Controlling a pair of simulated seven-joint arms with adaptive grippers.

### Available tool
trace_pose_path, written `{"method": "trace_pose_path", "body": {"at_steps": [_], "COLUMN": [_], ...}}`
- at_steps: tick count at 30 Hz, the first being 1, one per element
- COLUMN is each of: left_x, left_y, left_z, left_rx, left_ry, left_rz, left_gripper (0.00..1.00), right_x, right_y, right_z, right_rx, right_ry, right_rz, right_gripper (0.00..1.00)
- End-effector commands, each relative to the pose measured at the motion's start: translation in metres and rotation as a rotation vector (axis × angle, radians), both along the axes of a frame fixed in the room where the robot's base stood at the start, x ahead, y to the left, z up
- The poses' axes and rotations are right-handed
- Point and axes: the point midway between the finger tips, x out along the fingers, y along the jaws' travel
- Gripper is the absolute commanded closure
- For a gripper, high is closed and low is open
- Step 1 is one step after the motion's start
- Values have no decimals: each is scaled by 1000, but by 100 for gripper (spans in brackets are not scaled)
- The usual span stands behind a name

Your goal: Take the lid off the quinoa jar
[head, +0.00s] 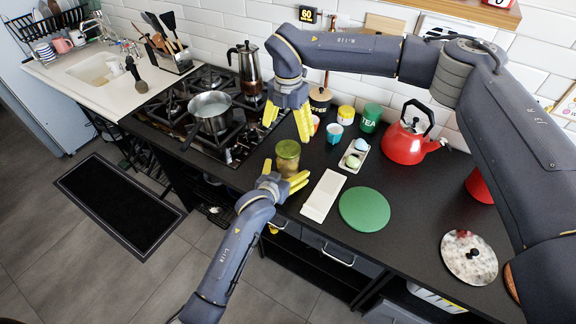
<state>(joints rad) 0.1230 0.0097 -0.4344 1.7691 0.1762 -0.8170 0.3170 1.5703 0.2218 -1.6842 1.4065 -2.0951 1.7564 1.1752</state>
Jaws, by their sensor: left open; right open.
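A jar (287,164) with a green lid (288,148) and yellowish contents stands upright on the black counter, right of the hob; I take it for the quinoa jar, though no label is readable. The lid is on it. My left gripper (286,173) is open at the near side of the jar, with its yellow fingers spread around the lower part. Whether they touch it, I cannot tell. My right gripper (287,121) is open and empty, pointing down above and behind the jar, apart from the lid.
A steel pot (209,112) sits on the hob (180,108) to the left. A white board (323,195) and a green round mat (365,209) lie right of the jar. Small cups, an egg tray (353,157), a green TEA tin (371,118) and a red kettle (403,146) stand behind.

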Motion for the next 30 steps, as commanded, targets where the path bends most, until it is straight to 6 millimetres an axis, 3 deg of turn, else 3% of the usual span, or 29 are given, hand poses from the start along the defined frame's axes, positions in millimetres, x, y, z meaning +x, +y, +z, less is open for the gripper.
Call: {"method": "trace_pose_path", "body": {"at_steps": [16, 30], "left_x": [8, 8], "left_y": [-3, -3], "left_z": [-3, -3], "left_rx": [0, 0], "left_ry": [-1, -1], "left_rz": [0, 0], "left_gripper": [7, 62], "right_x": [0, 0], "right_y": [0, 0], "right_z": [0, 0], "right_rx": [0, 0], "right_ry": [0, 0], "right_rz": [0, 0], "right_gripper": [11, 11]}}
